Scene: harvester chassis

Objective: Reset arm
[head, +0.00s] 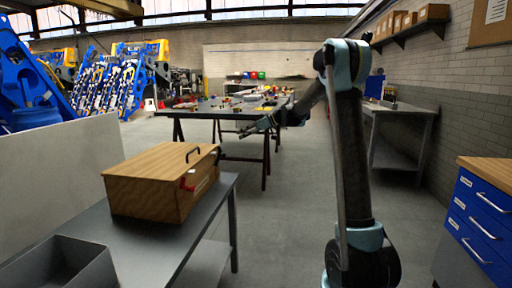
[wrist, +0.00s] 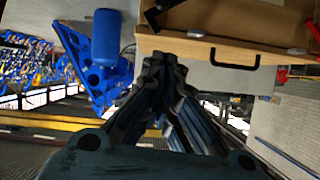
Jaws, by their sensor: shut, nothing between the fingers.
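My arm rises on the right side of the head view and bends over at the top. My gripper (head: 243,132) hangs in the air at the middle of the head view, pointing left. In the wrist view my gripper (wrist: 156,62) has its fingers together and empty. A wooden box (head: 160,180) with a dark handle and a red latch sits on a grey table (head: 150,244), below and left of my gripper. The box (wrist: 222,55) also shows past the fingertips in the wrist view, with a gap I cannot judge there.
An open grey bin (head: 62,262) stands on the table at the lower left. A blue drawer cabinet (head: 478,220) stands at the right. A long table (head: 205,112) with small parts is farther back. The floor between is clear.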

